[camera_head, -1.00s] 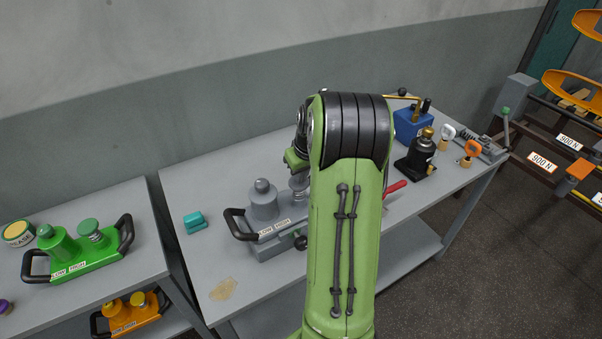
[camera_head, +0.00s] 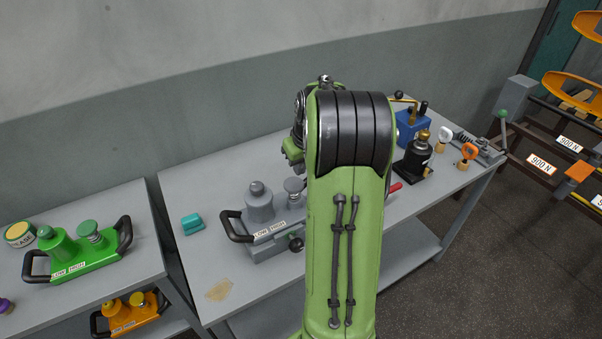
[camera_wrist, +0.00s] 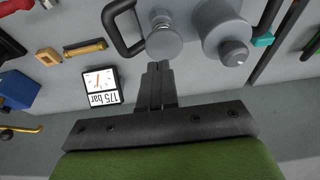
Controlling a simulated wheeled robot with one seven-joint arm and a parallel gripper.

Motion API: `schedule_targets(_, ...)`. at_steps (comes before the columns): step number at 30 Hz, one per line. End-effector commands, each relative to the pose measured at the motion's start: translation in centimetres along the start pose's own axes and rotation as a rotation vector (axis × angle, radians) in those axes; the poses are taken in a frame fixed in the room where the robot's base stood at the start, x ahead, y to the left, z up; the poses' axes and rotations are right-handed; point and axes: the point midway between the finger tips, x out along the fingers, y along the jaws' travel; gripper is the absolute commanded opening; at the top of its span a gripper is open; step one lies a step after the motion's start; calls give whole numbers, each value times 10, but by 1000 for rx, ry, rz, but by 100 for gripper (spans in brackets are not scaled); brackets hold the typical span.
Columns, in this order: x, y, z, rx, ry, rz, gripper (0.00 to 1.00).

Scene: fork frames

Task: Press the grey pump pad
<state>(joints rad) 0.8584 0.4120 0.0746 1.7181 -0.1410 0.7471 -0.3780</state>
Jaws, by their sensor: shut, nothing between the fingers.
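The grey pump (camera_head: 278,247) stands on the grey table with a black handle at its left end and LOW and HIGH labels on its front. Its round grey pad (camera_head: 293,184) sits on a short stem beside a thicker grey cylinder (camera_head: 259,205). In the wrist view the pad (camera_wrist: 163,42) lies just beyond the fingertips, and the cylinder (camera_wrist: 218,28) is to its right. My gripper (camera_wrist: 158,68) is shut and empty, and looks apart from the pad. In the head view my arm hides the fingertips and the pump's right part.
A square gauge marked 175 bar (camera_wrist: 101,86) is left of the fingers in the wrist view. A teal block (camera_head: 192,224) lies left of the pump. A black bottle jack (camera_head: 414,158) and a blue box (camera_head: 411,130) stand to the right. A green pump (camera_head: 77,254) is on the left table.

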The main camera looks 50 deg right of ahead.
Motion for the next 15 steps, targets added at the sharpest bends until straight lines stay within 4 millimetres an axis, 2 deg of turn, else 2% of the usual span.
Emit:
schedule_targets(3, -29, 0, -2, -3, 7, 2, 0)
schedule_targets(7, -50, 0, -2, -4, 6, 1, 0)
schedule_targets(10, -58, 0, -1, -2, 5, 2, 0)
schedule_targets(15, -59, 0, -1, -2, 5, 1, 0)
